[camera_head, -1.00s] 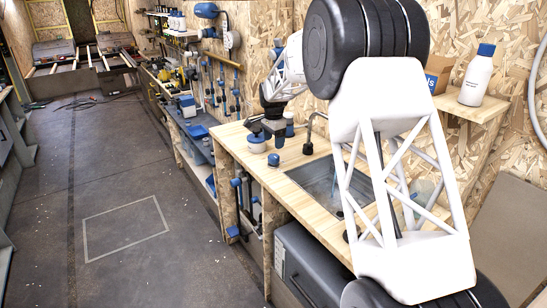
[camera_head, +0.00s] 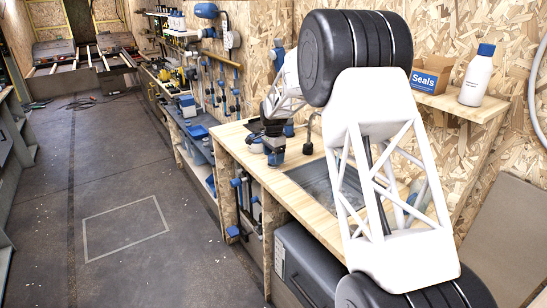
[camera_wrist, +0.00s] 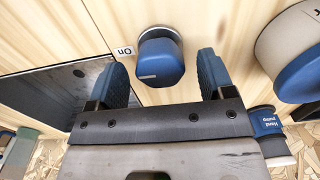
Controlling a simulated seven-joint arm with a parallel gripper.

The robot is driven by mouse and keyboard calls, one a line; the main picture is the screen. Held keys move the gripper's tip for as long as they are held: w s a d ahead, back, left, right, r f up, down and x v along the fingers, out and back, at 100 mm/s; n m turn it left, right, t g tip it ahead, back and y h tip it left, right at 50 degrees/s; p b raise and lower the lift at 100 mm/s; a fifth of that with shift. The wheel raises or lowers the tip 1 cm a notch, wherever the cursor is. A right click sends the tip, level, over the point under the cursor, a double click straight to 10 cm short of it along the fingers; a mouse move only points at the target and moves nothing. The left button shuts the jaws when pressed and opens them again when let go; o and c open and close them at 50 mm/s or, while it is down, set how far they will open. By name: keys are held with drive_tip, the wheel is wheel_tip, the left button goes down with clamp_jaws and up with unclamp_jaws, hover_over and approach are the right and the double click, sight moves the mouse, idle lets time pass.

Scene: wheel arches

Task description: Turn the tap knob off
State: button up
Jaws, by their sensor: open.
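The tap knob (camera_wrist: 160,58) is a blue, rounded cap on the pale wooden counter, with a light line on its side. A small "On" label (camera_wrist: 124,51) lies beside it, to its left. My gripper (camera_wrist: 164,68) is open, with one blue fingertip on each side of the knob and a visible gap to each. It holds nothing. In the head view my gripper (camera_head: 274,152) is low over the counter left of the sink, and mostly covers the knob there. The dark tap spout (camera_head: 308,135) stands behind the sink.
The sink (camera_head: 318,178) is set into the counter, and its edge is left of the knob in the wrist view (camera_wrist: 60,95). A white jar with a blue lid (camera_wrist: 290,45) and a "Hand pump" container (camera_wrist: 266,126) stand close on the right.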

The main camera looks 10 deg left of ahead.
drive_tip(key=shift+f, duration=0.4)
drive_tip(key=c, duration=0.9)
